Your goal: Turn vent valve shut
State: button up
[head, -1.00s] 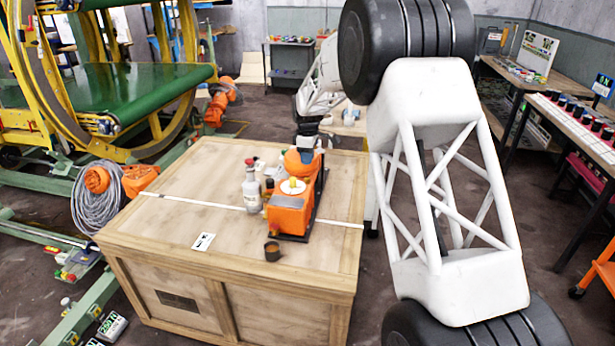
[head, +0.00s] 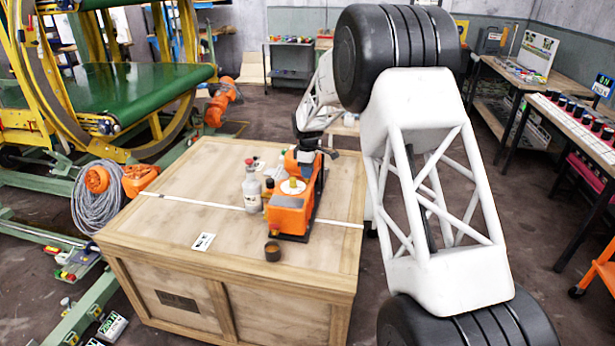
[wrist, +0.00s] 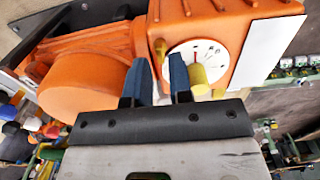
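An orange machine (head: 290,212) stands on the wooden crate. It has a white round dial (head: 292,187) with a yellow knob (head: 293,183). In the wrist view the dial (wrist: 190,55) has dark marks and a red one, the yellow knob (wrist: 199,78) sits at its lower right, and a small brass knob (wrist: 160,47) is at its left edge. I cannot tell which knob is the vent valve. My gripper (wrist: 159,62) is open, its two blue fingers apart, with nothing visibly held between them. The yellow knob is just right of the right finger. In the head view my gripper (head: 312,155) is over the machine's far end.
The wooden crate (head: 180,215) has free room on its left. A white card (head: 203,241) lies on the crate. A yellow-framed green conveyor (head: 130,88) is behind left.

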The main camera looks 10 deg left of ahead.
aim_at(308, 180)
jog(key=shift+f, duration=1.1)
grip_shut()
